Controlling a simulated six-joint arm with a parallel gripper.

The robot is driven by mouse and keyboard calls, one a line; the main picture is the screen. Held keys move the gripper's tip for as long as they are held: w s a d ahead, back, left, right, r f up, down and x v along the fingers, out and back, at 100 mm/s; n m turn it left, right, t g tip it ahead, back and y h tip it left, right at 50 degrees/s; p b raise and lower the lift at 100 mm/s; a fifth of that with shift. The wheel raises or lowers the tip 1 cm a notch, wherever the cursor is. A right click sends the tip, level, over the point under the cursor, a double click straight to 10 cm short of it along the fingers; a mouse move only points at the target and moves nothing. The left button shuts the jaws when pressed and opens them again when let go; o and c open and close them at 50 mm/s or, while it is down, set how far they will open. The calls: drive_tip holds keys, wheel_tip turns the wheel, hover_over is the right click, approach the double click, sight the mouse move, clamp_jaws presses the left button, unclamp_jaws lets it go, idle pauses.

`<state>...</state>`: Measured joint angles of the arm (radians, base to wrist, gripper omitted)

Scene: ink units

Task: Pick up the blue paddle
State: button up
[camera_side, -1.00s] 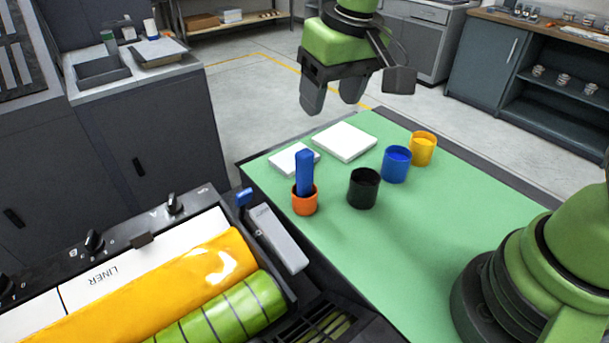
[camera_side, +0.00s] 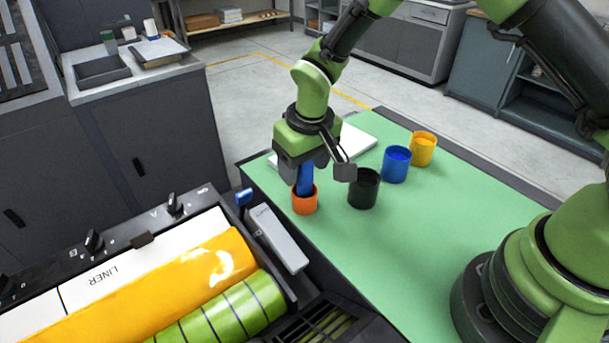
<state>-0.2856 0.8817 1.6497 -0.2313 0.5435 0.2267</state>
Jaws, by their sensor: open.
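The blue paddle (camera_side: 305,183) stands upright in the orange cup (camera_side: 305,203) on the green mat. My gripper (camera_side: 307,172) is right over the cup, with its fingers around or beside the paddle's upper part. The fingers are open. The paddle's top is hidden by the gripper, and I cannot tell whether a finger touches it.
A black cup (camera_side: 363,190) stands just right of the orange cup, close to my gripper. A blue cup (camera_side: 396,165) and a yellow cup (camera_side: 423,149) stand behind it. A white block (camera_side: 358,143) lies behind my gripper. The green mat (camera_side: 420,230) is clear in front.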

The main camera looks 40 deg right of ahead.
drive_tip(key=shift+f, duration=0.35)
drive_tip(key=c, duration=1)
wheel_tip(320, 180, up, 10)
drive_tip(key=shift+r, duration=0.1)
